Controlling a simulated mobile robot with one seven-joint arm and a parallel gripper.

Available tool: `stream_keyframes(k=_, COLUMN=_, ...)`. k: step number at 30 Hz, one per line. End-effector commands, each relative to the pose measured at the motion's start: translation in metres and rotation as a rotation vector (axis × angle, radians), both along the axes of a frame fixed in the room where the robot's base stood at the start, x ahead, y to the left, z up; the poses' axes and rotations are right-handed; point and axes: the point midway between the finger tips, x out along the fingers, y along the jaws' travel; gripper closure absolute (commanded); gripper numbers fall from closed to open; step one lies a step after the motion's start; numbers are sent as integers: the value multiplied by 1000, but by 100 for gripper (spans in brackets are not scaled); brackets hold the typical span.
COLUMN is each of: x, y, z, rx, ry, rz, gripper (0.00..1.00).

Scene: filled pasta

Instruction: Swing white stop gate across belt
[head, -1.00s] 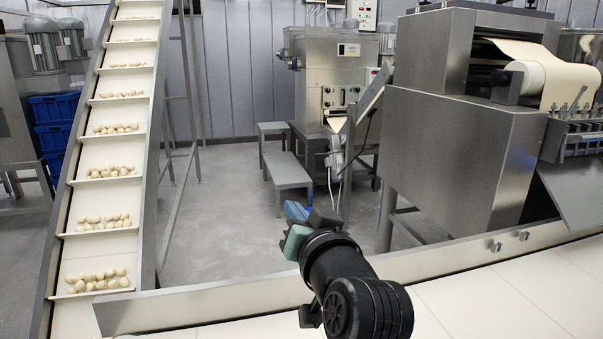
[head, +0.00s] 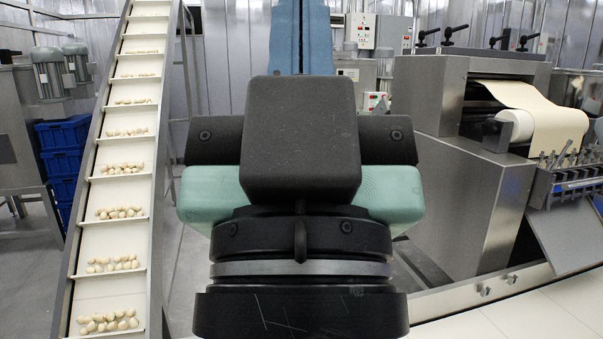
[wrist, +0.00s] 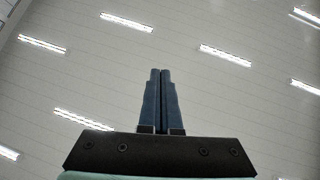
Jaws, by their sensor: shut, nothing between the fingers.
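My gripper (head: 301,20) fills the middle of the head view and points up, with its blue fingers running out of the top edge. In the wrist view my gripper (wrist: 160,72) has its two blue fingers side by side, shut and empty, against the ceiling. A white belt (head: 545,312) shows at the lower right of the head view, and my arm hides its middle part. I cannot make out the white stop gate in either view now. My gripper touches nothing that I can see.
An inclined conveyor (head: 108,242) with pale pasta pieces on its flights rises at the left. Blue crates (head: 60,150) stand behind it. A steel sheeting machine (head: 470,190) with a dough sheet (head: 550,118) stands at the right, behind the belt. Only ceiling surrounds the fingers in the wrist view.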

Motion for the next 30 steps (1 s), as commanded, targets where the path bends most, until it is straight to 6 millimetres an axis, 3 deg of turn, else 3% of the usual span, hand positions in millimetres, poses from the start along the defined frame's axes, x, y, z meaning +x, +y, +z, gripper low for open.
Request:
stream_keyframes(k=1, x=0, y=0, z=28, rx=0, ry=1, rz=0, gripper=100)
stream_keyframes(k=6, x=1, y=0, z=53, rx=0, ry=2, rz=1, gripper=100)
stream_keyframes(k=21, x=1, y=0, z=56, rx=0, ry=2, rz=1, gripper=100)
stream_keyframes(k=30, x=1, y=0, z=56, rx=0, ry=2, rz=1, gripper=50)
